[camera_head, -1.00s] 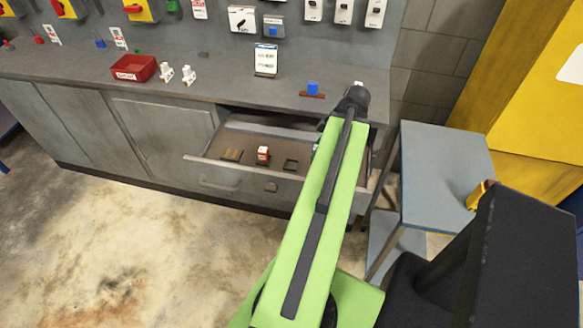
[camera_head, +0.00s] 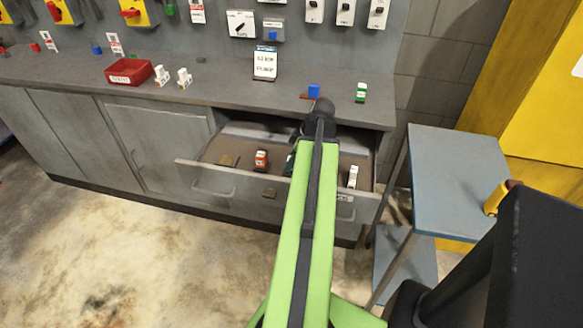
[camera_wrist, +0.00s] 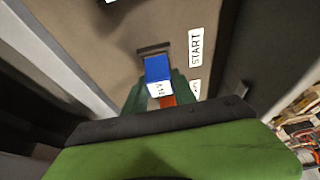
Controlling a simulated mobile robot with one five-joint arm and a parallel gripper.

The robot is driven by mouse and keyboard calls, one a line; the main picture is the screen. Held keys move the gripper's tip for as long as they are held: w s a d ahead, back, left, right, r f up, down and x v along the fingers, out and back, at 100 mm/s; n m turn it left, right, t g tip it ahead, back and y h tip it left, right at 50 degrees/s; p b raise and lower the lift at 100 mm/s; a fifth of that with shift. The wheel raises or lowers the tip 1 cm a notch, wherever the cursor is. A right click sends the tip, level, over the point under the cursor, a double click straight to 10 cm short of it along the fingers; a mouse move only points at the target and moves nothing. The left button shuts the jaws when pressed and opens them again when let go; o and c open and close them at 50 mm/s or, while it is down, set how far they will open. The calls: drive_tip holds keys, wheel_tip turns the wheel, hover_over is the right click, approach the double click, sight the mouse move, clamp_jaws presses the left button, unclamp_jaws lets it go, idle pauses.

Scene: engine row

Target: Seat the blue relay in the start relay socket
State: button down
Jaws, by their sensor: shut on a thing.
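The blue relay (camera_wrist: 158,72) with a white lettered face is between the fingers of my gripper (camera_wrist: 159,97) in the wrist view. My gripper is shut on it. The start relay socket (camera_wrist: 152,49) shows as a dark recess just beyond the relay, beside a white START label (camera_wrist: 196,47). The relay covers the near part of the socket; I cannot tell whether it is above or partly in it. In the head view my arm hides most of the gripper and the relay over the open drawer (camera_head: 228,190).
In the drawer stand a red-and-white relay (camera_head: 261,160) and a white piece (camera_head: 352,177). A blue-grey side table (camera_head: 455,165) stands right.

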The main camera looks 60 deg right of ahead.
drive_tip(key=shift+r, duration=0.1)
drive_tip(key=c, duration=1.5)
unclamp_jaws()
drive_tip(key=shift+f, duration=0.25)
drive_tip(key=o, duration=0.5)
drive_tip(key=shift+r, duration=0.1)
drive_tip(key=shift+r, duration=0.1)
drive_tip(key=shift+r+p, duration=0.25)
drive_tip(key=shift+p, duration=0.15)
drive_tip(key=p+v, duration=1)
drive_tip(key=v, duration=0.1)
drive_tip(key=shift+s+r+p, duration=0.2)
drive_tip(key=shift+r+p, duration=0.1)
drive_tip(key=shift+p, duration=0.05)
